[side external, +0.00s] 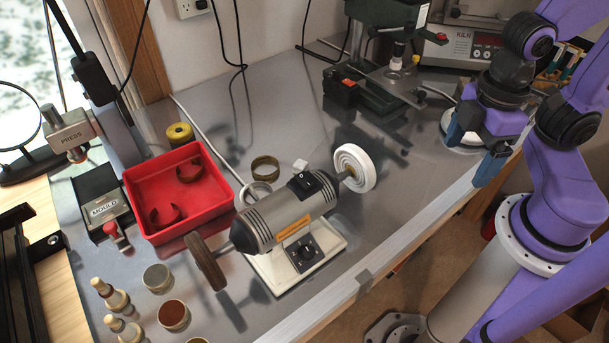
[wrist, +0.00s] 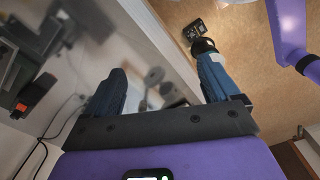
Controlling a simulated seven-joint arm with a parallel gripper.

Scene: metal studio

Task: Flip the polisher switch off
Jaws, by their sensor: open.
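The polisher (side external: 285,215) is a grey motor on a cream base in the middle of the bench in the side view. It has a white buffing wheel (side external: 355,168) on its right end and a brown wheel (side external: 205,261) on its left. I cannot tell the switch position. My gripper (side external: 468,155) is open and empty at the bench's right, well apart from the polisher. Its blue fingers also show in the wrist view (wrist: 160,85).
A red tray (side external: 180,225) with curved brown pieces stands left of the polisher. A dark green drill press (side external: 380,75) and a kiln (side external: 470,45) stand at the back. Bench between polisher and my gripper is mostly clear.

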